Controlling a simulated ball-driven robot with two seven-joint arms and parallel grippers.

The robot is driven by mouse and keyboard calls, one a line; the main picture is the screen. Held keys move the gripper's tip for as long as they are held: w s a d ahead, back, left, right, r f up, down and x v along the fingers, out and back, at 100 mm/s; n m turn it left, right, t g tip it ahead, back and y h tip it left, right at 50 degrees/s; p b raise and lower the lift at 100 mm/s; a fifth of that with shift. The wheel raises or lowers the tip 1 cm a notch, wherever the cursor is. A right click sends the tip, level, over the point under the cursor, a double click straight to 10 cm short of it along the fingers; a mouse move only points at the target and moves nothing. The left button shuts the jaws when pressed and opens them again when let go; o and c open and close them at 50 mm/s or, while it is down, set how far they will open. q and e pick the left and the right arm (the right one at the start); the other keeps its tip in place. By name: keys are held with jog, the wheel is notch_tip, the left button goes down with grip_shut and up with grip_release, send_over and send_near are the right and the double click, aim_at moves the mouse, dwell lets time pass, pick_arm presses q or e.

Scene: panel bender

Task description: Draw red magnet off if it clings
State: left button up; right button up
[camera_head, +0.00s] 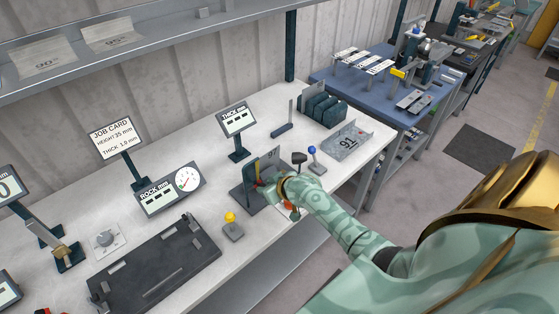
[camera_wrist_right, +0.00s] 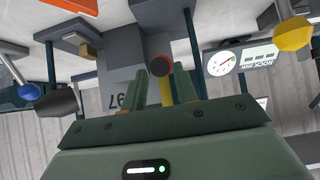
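A round, dark-faced piece with a red rim, which looks like the red magnet (camera_wrist_right: 159,66), shows in the right wrist view in front of a grey block marked 97 (camera_wrist_right: 122,70). A yellow strip (camera_wrist_right: 166,92) runs below it. My right gripper (camera_wrist_right: 163,80) has its two green fingers apart, with the round piece just past their tips. I cannot tell whether they touch it. In the head view my right gripper (camera_head: 276,186) is at the grey stand (camera_head: 249,196), hiding part of it. My left gripper is out of view.
A yellow-knobbed piece (camera_head: 232,227) and a blue-knobbed lever (camera_head: 313,158) stand close by. A dial gauge (camera_head: 186,181), a small display (camera_head: 237,122) and a dark plate (camera_head: 155,267) are on the white bench. A bent part marked 91 (camera_head: 347,143) lies at right.

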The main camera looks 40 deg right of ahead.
jog(key=p+v, duration=0.3)
jog(key=v, duration=1.2)
jog(key=shift+d+r, duration=0.1)
jog(key=s+f+g+h+b, duration=0.15)
jog(key=s+f, duration=0.35)
jog(key=f, duration=0.6)
jog(key=s+f+g+b, duration=0.1)
jog(key=s+f+b, duration=0.3)
jog(key=f, duration=0.6)
jog(key=s+f+g+b, duration=0.2)
jog(key=s+f, duration=0.3)
jog(key=f, duration=0.6)
jog(key=s+a+f+n+g+b, duration=0.1)
jog(key=s+a+f+b, duration=0.2)
jog(key=s+f, duration=0.4)
jog(key=s+a+f+n+g+b, duration=0.1)
jog(key=s+a+f+g+b, duration=0.1)
jog(key=s+f+b, duration=0.3)
jog(key=s+a+f+g+b, duration=0.1)
jog(key=s+a+f+b, duration=0.3)
jog(key=s+f, duration=0.7)
jog(key=shift+s+a+f+n+g+y, duration=0.15)
jog(key=shift+a+f+n+g+y, duration=0.05)
jog(key=shift+a+n+g+y, duration=0.25)
